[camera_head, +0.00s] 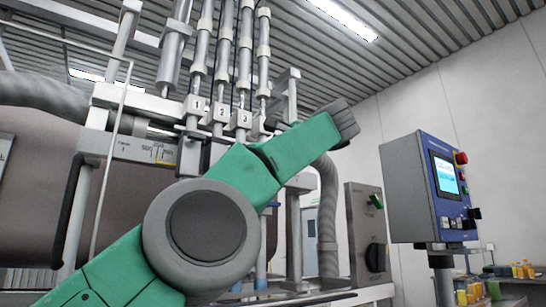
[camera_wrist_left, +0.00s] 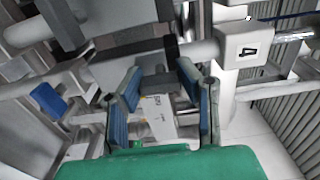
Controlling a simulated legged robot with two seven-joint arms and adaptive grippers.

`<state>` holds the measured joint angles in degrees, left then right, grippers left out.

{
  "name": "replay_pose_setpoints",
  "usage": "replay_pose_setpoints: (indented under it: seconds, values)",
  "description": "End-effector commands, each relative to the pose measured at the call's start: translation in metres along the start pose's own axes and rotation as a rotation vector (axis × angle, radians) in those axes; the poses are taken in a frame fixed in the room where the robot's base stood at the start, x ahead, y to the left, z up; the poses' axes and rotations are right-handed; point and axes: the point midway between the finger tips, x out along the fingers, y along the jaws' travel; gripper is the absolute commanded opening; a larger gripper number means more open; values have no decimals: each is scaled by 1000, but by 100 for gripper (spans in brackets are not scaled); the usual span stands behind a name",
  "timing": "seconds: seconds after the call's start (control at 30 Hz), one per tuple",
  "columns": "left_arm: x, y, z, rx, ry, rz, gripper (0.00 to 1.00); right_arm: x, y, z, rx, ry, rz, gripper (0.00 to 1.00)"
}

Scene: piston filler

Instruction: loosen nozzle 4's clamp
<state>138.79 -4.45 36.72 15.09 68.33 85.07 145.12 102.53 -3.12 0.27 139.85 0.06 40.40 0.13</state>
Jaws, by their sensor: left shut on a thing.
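The white block with the number 4 (camera_wrist_left: 241,50) is at the upper right of the left wrist view, on the bar. My left gripper (camera_wrist_left: 160,68) has its blue-padded fingers around a grey clamp part (camera_wrist_left: 155,64) beside that block and is shut on it. How deep the grip is, I cannot tell. In the head view my green left arm crosses the middle, and its fingers and nozzle 4's plate are hidden there. Number plates 1 (camera_head: 197,106), 2 (camera_head: 221,114) and 3 (camera_head: 244,120) show above the arm. My right gripper is not in view.
A blue-fronted control panel (camera_head: 447,185) with a lit screen stands at the right. A grey switch box (camera_head: 367,235) stands left of it. Bottles (camera_head: 523,270) stand at the lower right. Frame bars and hoses crowd the space around the nozzles.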

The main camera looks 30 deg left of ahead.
Motion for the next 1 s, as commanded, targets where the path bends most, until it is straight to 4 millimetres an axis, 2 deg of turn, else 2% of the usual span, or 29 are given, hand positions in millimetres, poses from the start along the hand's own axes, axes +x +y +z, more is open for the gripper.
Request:
replay_pose_setpoints:
  seconds: [0.4, 0.43, 0.47, 0.5, 0.83, 1.0]
  values:
    - [0, 2, -2, -4, 5, 4, 1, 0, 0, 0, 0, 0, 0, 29]
    - [0, 2, -2, -4, 5, 4, 37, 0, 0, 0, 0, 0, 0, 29]
    - [0, 2, -2, -4, 5, 3, 47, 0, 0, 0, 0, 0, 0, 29]
    - [0, 2, -2, -4, 4, 3, 52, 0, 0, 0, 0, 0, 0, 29]
    - [-3, -1, 0, -7, 2, 0, 52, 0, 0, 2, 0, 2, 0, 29]
    - [-23, -2, 0, -5, 5, 0, 52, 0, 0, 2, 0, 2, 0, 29]
